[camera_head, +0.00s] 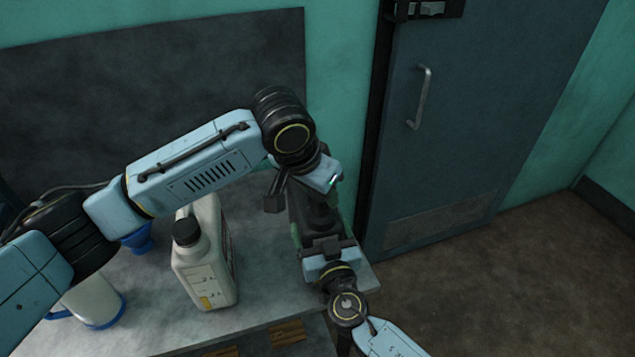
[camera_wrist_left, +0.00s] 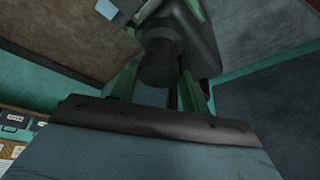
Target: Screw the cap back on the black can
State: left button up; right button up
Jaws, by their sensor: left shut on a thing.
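The black can (camera_head: 318,213) stands at the right end of the workbench, mostly hidden by my arms. Its dark body also shows in the left wrist view (camera_wrist_left: 203,42). My left gripper (camera_head: 300,190) reaches down over the can from above. In the left wrist view its green fingers (camera_wrist_left: 158,85) are shut on a dark round cap (camera_wrist_left: 160,62) beside the can's body; whether the cap sits on the neck is unclear. My right gripper (camera_head: 325,240) is at the can's near side, with a green finger along it; its jaws are mostly hidden.
A grey-white jug with a black lid (camera_head: 205,265) stands left of the can. A blue funnel (camera_head: 138,238) and a white container with a blue base (camera_head: 92,302) are farther left, partly behind my left arm. A dark door (camera_head: 470,130) is right of the workbench (camera_head: 270,312).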

pick_arm(q)
jog(key=shift+f, duration=0.7)
dwell(0.5)
